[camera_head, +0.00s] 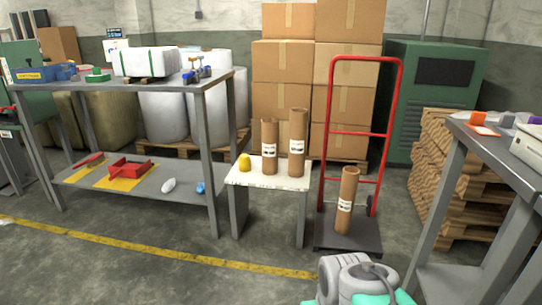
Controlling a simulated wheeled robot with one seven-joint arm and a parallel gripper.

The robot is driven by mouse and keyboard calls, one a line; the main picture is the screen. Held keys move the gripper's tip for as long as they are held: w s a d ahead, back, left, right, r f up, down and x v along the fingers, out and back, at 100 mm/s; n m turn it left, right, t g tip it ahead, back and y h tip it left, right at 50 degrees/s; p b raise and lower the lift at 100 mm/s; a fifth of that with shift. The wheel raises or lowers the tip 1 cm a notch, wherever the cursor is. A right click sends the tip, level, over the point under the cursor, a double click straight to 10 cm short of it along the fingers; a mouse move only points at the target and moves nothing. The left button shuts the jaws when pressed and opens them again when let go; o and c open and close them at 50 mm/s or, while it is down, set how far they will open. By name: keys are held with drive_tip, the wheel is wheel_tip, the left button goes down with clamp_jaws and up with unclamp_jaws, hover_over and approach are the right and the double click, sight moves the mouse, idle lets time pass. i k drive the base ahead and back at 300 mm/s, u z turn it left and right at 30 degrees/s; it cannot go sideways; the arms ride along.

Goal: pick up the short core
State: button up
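Three brown cardboard cores with white labels stand upright. On the small white-topped bench (239,178), the shorter core (269,165) stands left of a taller core (298,130), with a narrow gap between them. A third core (346,190) stands on the base plate of the red hand truck (332,134). The shorter bench core looks like the shortest of the three. Part of my arm, grey and teal, shows at the bottom edge, well in front of the bench. My gripper's fingers do not show.
A yellow object (245,163) sits left of the shorter core. A grey two-level workbench (150,88) stands left, and another table (484,150) is close at right. Stacked boxes (283,62) and pallets (433,165) stand behind. The floor before the small bench is clear.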

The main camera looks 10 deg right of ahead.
sight(269, 126)
drive_tip(key=u, duration=0.6)
drive_tip(key=i, duration=0.6)
drive_tip(key=u, duration=0.9)
drive_tip(key=i, duration=0.9)
drive_tip(key=z, duration=0.45)
drive_tip(key=i, duration=0.75)
drive_tip(key=z, duration=0.95)
drive_tip(key=i, duration=0.7)
drive_tip(key=z, duration=0.1)
